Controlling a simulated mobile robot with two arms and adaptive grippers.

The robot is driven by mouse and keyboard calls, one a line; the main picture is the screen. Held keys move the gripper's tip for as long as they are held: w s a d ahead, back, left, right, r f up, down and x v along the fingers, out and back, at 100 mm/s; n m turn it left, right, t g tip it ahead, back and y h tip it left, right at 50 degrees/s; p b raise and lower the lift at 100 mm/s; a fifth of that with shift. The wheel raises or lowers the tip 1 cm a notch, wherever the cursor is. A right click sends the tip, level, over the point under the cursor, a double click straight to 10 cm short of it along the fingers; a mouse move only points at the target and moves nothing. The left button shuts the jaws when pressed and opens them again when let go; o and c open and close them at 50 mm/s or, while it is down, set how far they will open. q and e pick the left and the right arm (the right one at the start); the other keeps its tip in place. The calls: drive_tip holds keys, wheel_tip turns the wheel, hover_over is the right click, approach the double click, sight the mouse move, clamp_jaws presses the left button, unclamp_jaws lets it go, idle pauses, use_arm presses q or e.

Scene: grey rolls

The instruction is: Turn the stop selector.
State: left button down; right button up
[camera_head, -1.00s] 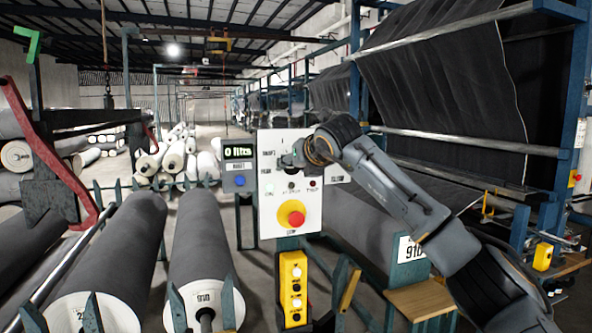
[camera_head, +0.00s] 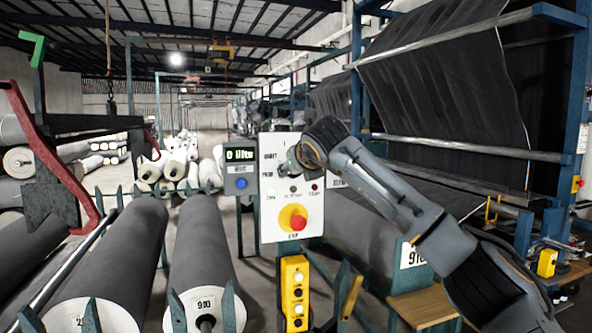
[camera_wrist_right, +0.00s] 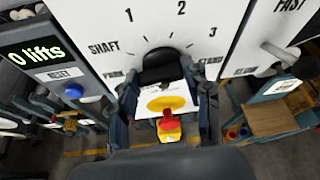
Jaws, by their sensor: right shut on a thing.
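The white control panel (camera_head: 279,216) stands upright ahead of me in the head view. My right gripper (camera_head: 292,158) is at its upper part and hides the selector there. In the right wrist view the black selector knob (camera_wrist_right: 160,68) sits on the panel below a dial with marks 1, 2 and 3, and the words PARK and SHAFT to its left. My right gripper (camera_wrist_right: 165,88) has its fingers on either side and is shut on the knob. The knob's exact angle is hard to tell. My left gripper is not in view.
A red push button on a yellow disc (camera_head: 292,217) is below the selector, with small lamps between. A grey box (camera_head: 240,168) reading "0 lifts" with a blue button adjoins on the left. Another lever (camera_wrist_right: 281,54) is on the right, near FAST. Grey rolls (camera_head: 200,250) lie at left.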

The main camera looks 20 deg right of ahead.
drive_tip(key=o, duration=1.2)
drive_tip(key=shift+c, duration=0.2)
drive_tip(key=v, duration=1.2)
drive_tip(key=shift+d, duration=0.1)
